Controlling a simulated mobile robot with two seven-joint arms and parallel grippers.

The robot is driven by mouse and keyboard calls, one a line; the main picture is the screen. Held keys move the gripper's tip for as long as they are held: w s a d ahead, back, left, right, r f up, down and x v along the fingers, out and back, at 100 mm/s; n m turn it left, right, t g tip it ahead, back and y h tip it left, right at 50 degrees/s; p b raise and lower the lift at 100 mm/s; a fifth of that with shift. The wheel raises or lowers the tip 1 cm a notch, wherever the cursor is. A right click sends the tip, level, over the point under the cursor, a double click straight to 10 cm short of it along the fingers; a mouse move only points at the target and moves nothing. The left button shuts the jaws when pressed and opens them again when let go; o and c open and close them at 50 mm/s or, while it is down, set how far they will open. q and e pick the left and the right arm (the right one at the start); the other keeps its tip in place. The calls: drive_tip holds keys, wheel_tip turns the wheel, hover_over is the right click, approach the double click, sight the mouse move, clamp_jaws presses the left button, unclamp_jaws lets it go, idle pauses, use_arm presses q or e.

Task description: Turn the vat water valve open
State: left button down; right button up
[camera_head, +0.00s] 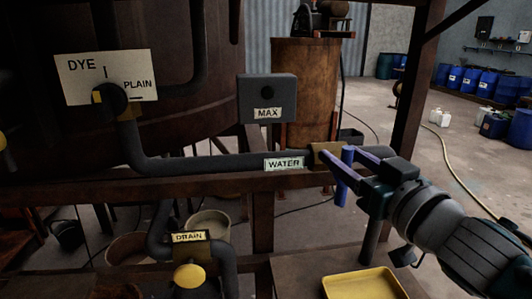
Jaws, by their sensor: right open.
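The water valve has a brass body (325,155) on the dark pipe, just right of the WATER label (284,164). Its blue lever handle (342,191) stands roughly upright, across the line of the pipe. My right gripper (346,158) comes in from the right with its fingers apart at the handle. One finger passes on the near left side of the handle and the other on its right. The handle appears to lie between them; contact cannot be told. My left gripper is out of view.
A DYE/PLAIN selector (110,98) and a MAX box (267,98) are at the left and middle. A yellow DRAIN knob (189,276) is below. A yellow tray (364,284) lies below my right arm. Blue drums (477,82) stand far back right.

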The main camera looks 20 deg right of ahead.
clamp_jaws()
idle(0.3)
